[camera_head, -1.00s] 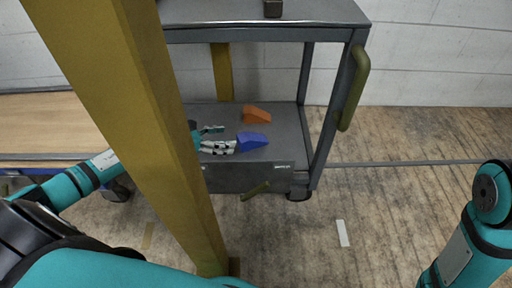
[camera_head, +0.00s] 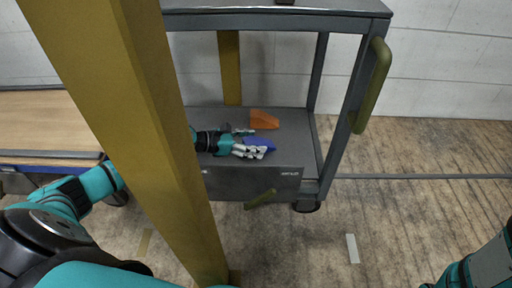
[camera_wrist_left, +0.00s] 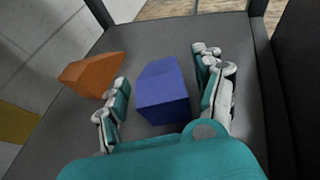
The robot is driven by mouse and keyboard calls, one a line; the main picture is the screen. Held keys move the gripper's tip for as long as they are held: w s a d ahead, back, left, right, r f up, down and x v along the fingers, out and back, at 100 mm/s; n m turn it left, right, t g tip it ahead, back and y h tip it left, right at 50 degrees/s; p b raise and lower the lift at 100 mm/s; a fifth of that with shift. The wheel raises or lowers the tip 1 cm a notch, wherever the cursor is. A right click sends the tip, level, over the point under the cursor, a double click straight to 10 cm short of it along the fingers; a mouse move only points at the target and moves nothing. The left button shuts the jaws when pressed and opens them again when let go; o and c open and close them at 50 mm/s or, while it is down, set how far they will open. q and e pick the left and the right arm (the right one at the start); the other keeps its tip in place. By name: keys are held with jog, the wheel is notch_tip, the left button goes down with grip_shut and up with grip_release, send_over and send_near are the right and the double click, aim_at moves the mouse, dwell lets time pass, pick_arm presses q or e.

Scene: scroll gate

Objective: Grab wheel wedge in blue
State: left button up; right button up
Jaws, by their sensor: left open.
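The blue wheel wedge (camera_wrist_left: 162,92) lies on the lower shelf of a grey cart. In the left wrist view it sits between the two spread fingers of my left gripper (camera_wrist_left: 166,100), with a gap on each side. In the head view my left gripper (camera_head: 262,142) reaches in from the left over the lower shelf, and its fingers partly hide the blue wedge (camera_head: 262,144). My left gripper is open and holds nothing. My right gripper is out of view.
An orange wedge (camera_head: 264,119) lies behind the blue one; it also shows in the left wrist view (camera_wrist_left: 92,75). The cart's upper shelf (camera_head: 270,22) is above. A yellow post (camera_head: 150,130) stands in front of my left arm. A green handle (camera_head: 372,86) is at right.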

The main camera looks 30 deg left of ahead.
pick_arm(q)
jog(key=shift+c, duration=0.2)
grip_shut()
